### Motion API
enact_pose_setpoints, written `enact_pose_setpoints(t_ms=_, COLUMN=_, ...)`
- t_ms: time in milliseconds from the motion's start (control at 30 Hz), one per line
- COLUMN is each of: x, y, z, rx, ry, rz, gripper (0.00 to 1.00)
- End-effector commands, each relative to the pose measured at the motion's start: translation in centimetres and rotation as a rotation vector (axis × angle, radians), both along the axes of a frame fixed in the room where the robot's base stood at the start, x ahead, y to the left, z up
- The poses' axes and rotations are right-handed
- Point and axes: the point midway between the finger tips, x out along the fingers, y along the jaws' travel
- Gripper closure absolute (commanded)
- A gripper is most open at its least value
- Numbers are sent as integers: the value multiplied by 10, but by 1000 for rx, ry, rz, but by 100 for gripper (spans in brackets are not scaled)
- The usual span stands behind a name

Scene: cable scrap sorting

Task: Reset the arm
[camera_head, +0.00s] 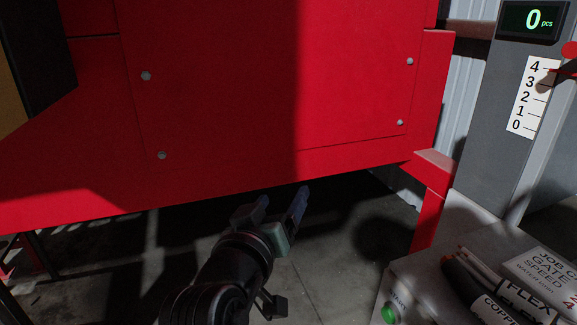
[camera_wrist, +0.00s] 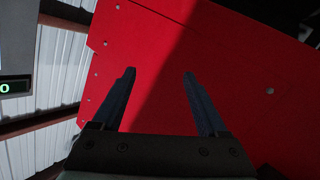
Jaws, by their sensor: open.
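My gripper (camera_head: 283,203) is at the bottom middle of the head view, in front of the lower edge of a big red panel (camera_head: 270,80). Its two fingers are apart and nothing is between them. In the wrist view the gripper (camera_wrist: 159,85) also shows open and empty, with the red panel (camera_wrist: 235,60) behind the fingers. My dark arm reaches up from the bottom of the head view.
A grey post with a 0–4 scale (camera_head: 528,97) and a display reading 0 pcs (camera_head: 533,20) stands at the right. A grey box (camera_head: 408,283) with a green button (camera_head: 389,313) and labelled items is at the lower right. Concrete floor lies below the panel.

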Motion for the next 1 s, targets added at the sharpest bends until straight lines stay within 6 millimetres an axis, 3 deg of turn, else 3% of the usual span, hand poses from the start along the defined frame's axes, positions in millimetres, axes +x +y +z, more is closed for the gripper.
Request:
enact_pose_setpoints(t_ms=33, x=-8, y=-3, z=42, rx=47, ry=-117, rz=37, gripper=24)
enact_pose_setpoints(t_ms=200, x=-57, y=-8, z=163, rx=161, ry=-476, rz=174, gripper=24)
enact_pose_setpoints(t_ms=367, x=-135, y=-14, z=258, rx=222, ry=-804, rz=301, gripper=24)
enact_pose_setpoints(t_ms=467, x=-197, y=-16, z=304, rx=240, ry=-1005, rz=385, gripper=24)
enact_pose_setpoints(t_ms=500, x=-189, y=-14, z=330, rx=242, ry=-983, rz=382, gripper=24)
enact_pose_setpoints(t_ms=1000, x=-185, y=-13, z=482, rx=242, ry=-968, rz=380, gripper=24)
